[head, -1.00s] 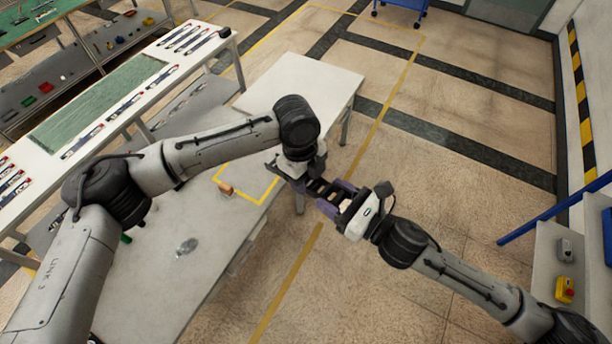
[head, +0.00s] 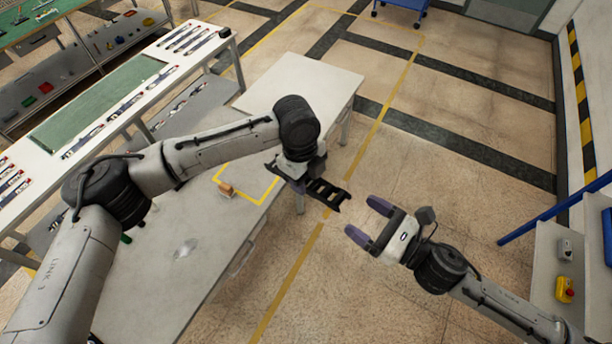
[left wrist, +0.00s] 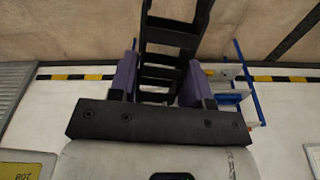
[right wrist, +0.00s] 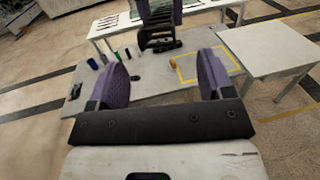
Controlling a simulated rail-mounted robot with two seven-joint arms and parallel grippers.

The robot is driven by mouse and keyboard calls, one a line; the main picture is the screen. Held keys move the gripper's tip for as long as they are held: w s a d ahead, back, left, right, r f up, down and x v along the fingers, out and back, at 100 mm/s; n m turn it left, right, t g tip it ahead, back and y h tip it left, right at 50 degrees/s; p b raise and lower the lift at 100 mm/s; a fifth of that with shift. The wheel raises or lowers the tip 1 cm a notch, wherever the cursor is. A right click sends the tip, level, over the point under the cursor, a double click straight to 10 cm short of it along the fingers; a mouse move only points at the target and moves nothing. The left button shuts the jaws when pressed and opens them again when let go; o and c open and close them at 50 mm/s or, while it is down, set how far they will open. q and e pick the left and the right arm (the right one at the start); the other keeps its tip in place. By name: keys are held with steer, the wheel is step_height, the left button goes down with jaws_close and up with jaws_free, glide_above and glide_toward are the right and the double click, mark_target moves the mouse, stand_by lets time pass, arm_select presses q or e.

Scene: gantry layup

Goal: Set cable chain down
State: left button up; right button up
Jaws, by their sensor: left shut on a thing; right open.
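The black cable chain (head: 325,191) is a ladder-like segment held in the air over the table's right edge. My left gripper (head: 297,178) is shut on it, and its free end sticks out to the right. In the left wrist view the chain (left wrist: 160,75) runs between the two purple fingers (left wrist: 158,88). My right gripper (head: 368,222) is open and empty to the right of the chain, apart from it. In the right wrist view the chain (right wrist: 158,40) shows beyond the spread fingers (right wrist: 158,80). A yellow-outlined area (head: 262,198) on the table is partly hidden by my left arm.
A white table (head: 300,85) stands behind. A tool bench (head: 110,95) is at the left.

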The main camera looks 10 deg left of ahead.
steer(key=s+d+f+m, duration=0.1)
steer(key=s+d+f, duration=0.2)
steer(key=s+f, duration=0.2)
steer(key=s+a+f+m+t, duration=0.35)
steer(key=s+a+m, duration=0.4)
steer(key=s, duration=0.25)
steer(key=d+f+m+g+h, duration=0.1)
steer(key=d+f+m+h, duration=0.2)
steer(key=d+m+h, duration=0.55)
steer(key=d+f+m+g+h, duration=0.15)
steer(key=d+m+h, duration=0.4)
steer(key=m, duration=0.65)
steer(key=s+d+f+m+g, duration=0.3)
steer(key=s+f+m+g, duration=0.3)
steer(key=m, duration=1)
steer(key=s+g, duration=0.1)
steer(key=s, duration=0.1)
steer(key=shift+s+d+m+h, duration=0.25)
steer(key=shift+s+m+h, duration=0.05)
steer(key=shift+h, duration=0.1)
